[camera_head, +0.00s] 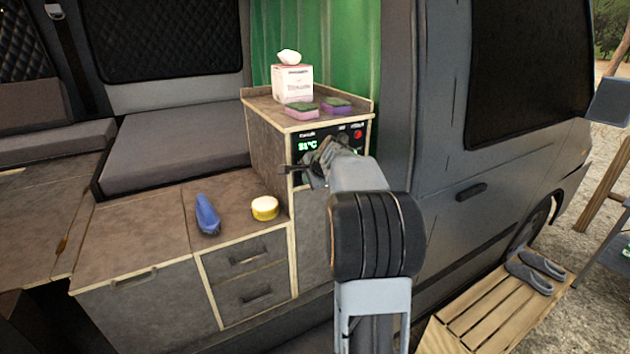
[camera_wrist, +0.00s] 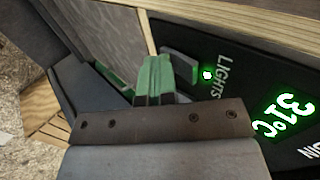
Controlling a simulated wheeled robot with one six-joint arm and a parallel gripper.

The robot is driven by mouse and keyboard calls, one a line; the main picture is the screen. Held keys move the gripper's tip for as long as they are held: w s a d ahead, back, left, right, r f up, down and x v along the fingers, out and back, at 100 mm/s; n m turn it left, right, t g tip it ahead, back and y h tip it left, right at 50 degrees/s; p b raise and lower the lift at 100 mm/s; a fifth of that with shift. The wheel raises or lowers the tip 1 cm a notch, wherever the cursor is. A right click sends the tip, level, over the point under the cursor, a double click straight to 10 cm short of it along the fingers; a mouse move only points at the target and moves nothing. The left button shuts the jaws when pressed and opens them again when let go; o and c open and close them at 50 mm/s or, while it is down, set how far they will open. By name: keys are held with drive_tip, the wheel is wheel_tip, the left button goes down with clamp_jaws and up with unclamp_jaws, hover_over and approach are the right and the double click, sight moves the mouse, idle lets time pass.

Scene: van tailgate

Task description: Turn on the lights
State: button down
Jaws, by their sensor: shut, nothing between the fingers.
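A black control panel (camera_head: 310,138) is set in the front of the tall cabinet and also shows in the wrist view (camera_wrist: 245,75). It carries a lit green display reading 31°C (camera_wrist: 284,115) and the label LIGHTS (camera_wrist: 223,77). A small green light (camera_wrist: 208,75) glows beside that label. A dark grey, bar-shaped switch (camera_wrist: 180,64) sits next to the light. My gripper (camera_wrist: 154,75) is shut and empty, its green-looking fingers close beside the switch; I cannot tell whether they touch it. In the head view my gripper (camera_head: 318,165) covers the panel's lower part.
A tissue box (camera_head: 292,84) and two sponges (camera_head: 302,111) stand on the cabinet top. A blue object (camera_head: 207,214) and a yellow round tin (camera_head: 265,208) are on the lower counter. The van's side (camera_head: 440,150) is close on the right. A slatted step (camera_head: 490,312) holds shoes.

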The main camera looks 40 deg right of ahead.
drive_tip(key=shift+p, duration=0.65)
drive_tip(key=shift+r, duration=0.15)
drive_tip(key=shift+d+r+p, duration=0.1)
drive_tip(key=shift+r+p, duration=0.55)
drive_tip(key=shift+r, duration=0.05)
drive_tip(key=shift+f, duration=0.1)
